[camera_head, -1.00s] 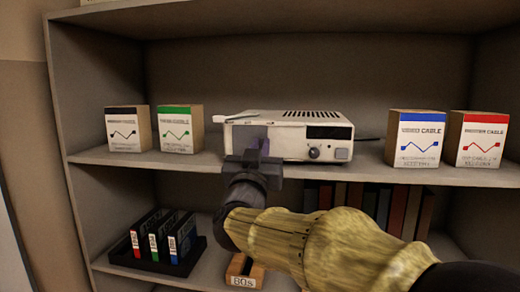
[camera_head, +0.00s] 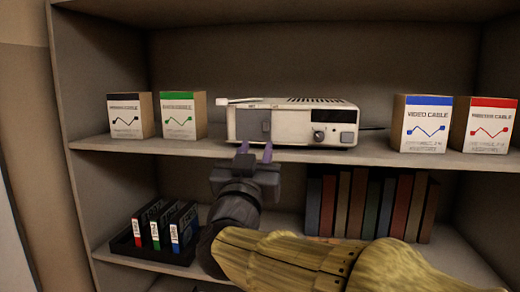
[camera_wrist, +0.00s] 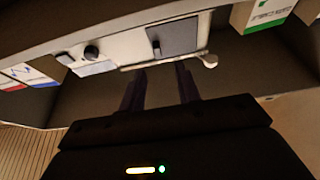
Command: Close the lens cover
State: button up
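A white projector-like device (camera_head: 292,131) stands on the upper shelf. Its front left has a dark grey square panel with a small dark tab (camera_head: 252,124). A thin white strip with a rounded end (camera_head: 224,101) juts out past its top left edge; in the wrist view this end (camera_wrist: 210,61) also shows. I cannot tell for sure which of these parts is the lens cover. My gripper (camera_head: 255,150) is open and empty, just below and in front of the device's left part. In the wrist view its two fingers (camera_wrist: 161,80) stand apart with nothing between them.
Cable boxes stand at the left (camera_head: 180,115) and right (camera_head: 421,125) of the device. The upper shelf's front edge (camera_head: 340,156) is close to my gripper. Below are a row of books (camera_head: 372,205) and a black tray (camera_head: 122,243) with several cartridges.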

jog(key=b+v, duration=0.3)
jog(key=v, duration=0.7)
jog(key=w+d+f+n+g+y, duration=0.2)
jog(key=w+f+n+g+y, duration=0.15)
jog(key=f, duration=0.85)
jog(key=w+d+f+n+g+y, duration=0.15)
jog(key=w+f+g+y, duration=0.3)
jog(key=f, duration=0.75)
jog(key=s+d+f+m+g+h, duration=0.1)
jog(key=s+d+f+g, duration=0.4)
jog(key=f, duration=0.5)
jog(key=s+d+f+m+g+h, duration=0.1)
jog(key=s+d+f+g+h, duration=0.1)
jog(key=s+d+f+g, duration=0.4)
jog(key=s+d+f, duration=0.3)
jog(key=f, duration=0.2)
jog(key=shift+s+m+g+h, duration=0.25)
jog(key=shift+m+g+h, duration=0.05)
jog(key=shift+m, duration=0.1)
